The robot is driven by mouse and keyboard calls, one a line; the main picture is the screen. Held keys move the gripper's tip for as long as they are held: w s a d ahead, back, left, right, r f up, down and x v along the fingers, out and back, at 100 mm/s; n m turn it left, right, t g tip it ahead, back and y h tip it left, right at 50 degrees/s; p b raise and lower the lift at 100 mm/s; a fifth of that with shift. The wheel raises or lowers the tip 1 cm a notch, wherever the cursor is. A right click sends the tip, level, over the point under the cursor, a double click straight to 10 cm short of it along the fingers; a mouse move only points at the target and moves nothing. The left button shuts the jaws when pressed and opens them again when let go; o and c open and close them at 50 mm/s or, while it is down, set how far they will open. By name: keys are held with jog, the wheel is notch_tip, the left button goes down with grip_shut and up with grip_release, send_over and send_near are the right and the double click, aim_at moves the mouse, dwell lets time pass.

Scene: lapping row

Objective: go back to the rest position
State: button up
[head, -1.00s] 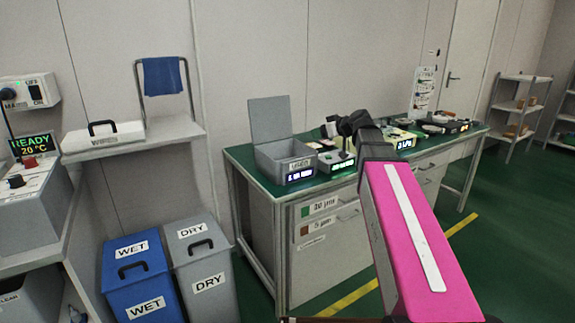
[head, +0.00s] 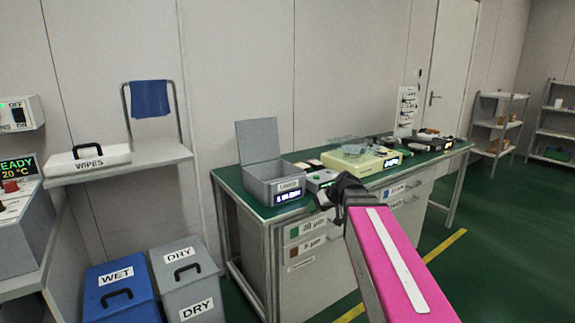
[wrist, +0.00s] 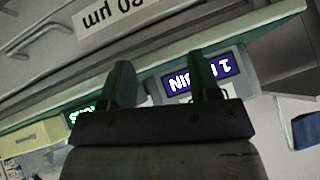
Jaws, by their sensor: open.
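My gripper (wrist: 163,88) shows in the wrist view with its two fingers apart and nothing between them. Beyond the fingers are the edge of the green-topped bench and a lit blue display (wrist: 201,78), seen upside down. In the head view my pink arm reaches up from the bottom right, and its dark end (head: 345,192) is in front of the bench's near edge. The fingers are hard to make out there.
The green-topped bench (head: 232,184) carries a grey open-lidded box (head: 272,182) and a cream device (head: 360,161). Blue WET (head: 120,290) and grey DRY (head: 185,280) bins stand at left. A shelf (head: 150,160) holds a wipes box (head: 88,158). Green floor is open at right.

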jog(key=s+d+f+m+g+h, duration=0.2)
jog(key=s+d+f+h, duration=0.1)
jog(key=s+f, duration=0.5)
jog(key=s+d+f+m+g+h, duration=0.3)
jog(key=s+f, duration=0.5)
jog(key=f, duration=0.5)
jog(key=shift+s+d+m, duration=0.25)
jog(key=shift+d+m, duration=0.05)
jog(key=shift+d, duration=0.4)
jog(key=shift+f, duration=0.1)
jog(key=shift+c, duration=0.3)
